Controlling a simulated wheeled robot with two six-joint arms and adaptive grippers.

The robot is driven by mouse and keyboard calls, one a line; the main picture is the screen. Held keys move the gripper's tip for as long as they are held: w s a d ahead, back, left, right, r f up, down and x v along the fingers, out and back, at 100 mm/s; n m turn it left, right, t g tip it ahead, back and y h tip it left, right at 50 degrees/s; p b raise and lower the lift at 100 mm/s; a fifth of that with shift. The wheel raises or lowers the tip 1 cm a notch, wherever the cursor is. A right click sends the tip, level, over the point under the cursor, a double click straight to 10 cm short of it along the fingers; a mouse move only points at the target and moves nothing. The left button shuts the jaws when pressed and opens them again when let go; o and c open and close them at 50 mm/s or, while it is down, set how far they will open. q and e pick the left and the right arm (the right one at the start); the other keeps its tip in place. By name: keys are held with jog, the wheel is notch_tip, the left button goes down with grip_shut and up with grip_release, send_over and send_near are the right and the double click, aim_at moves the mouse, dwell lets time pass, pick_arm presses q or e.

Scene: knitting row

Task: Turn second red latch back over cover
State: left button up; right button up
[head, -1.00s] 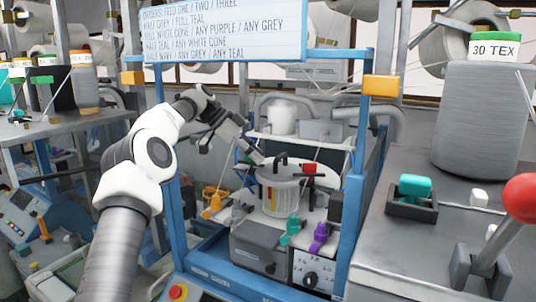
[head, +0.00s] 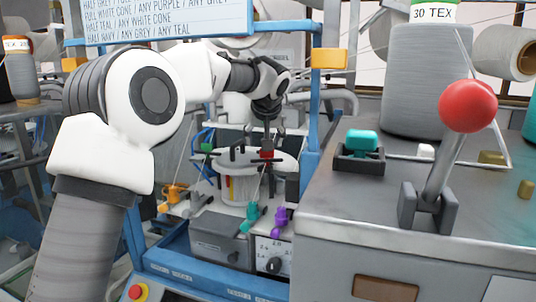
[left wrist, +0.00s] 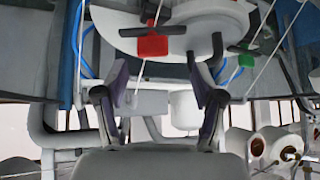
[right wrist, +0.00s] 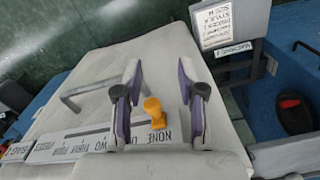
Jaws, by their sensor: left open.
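The white round cover (head: 236,162) tops a drum in the blue-framed machine. A red latch (head: 267,154) with a black bar sits near its right edge in the head view, and a green latch (head: 207,148) is at its left edge. My left gripper (head: 267,142) is open and points down right above the red latch. In the left wrist view, the red latch (left wrist: 153,45) is beyond the open fingers (left wrist: 156,75), apart from them; the green latch (left wrist: 246,60) is to the right. My right gripper (right wrist: 158,78) is open, seen only in its wrist view.
Teal (head: 250,217) and purple (head: 280,220) pieces stand in front of the cover. A red-knobbed lever (head: 468,106) and a teal block (head: 362,140) in a dark holder are on the right-hand bench. An orange peg (right wrist: 153,112) shows between my right fingers, above a labelled surface.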

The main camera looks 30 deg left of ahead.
aim_at(267, 158)
pick_arm(q)
jog(key=shift+n+t+y, duration=0.3)
jog(key=shift+n, duration=0.3)
jog(key=p+x, duration=0.1)
jog(key=x, duration=0.1)
jog(key=p+x, duration=0.1)
jog(key=x, duration=0.1)
jog(key=w+p+x, duration=0.1)
jog(key=x, duration=0.1)
jog(key=shift+s+d+r+p, duration=0.1)
jog(key=shift+d+r+p, duration=0.1)
jog(key=shift+d+p, duration=0.15)
jog(key=shift+w+a+f, duration=0.1)
jog(key=shift+w+f, duration=0.2)
jog(key=shift+f, duration=0.1)
jog(key=shift+s+r, duration=0.15)
jog(key=shift+s, duration=0.1)
jog(key=shift+c, duration=0.6)
jog(key=c, duration=1)
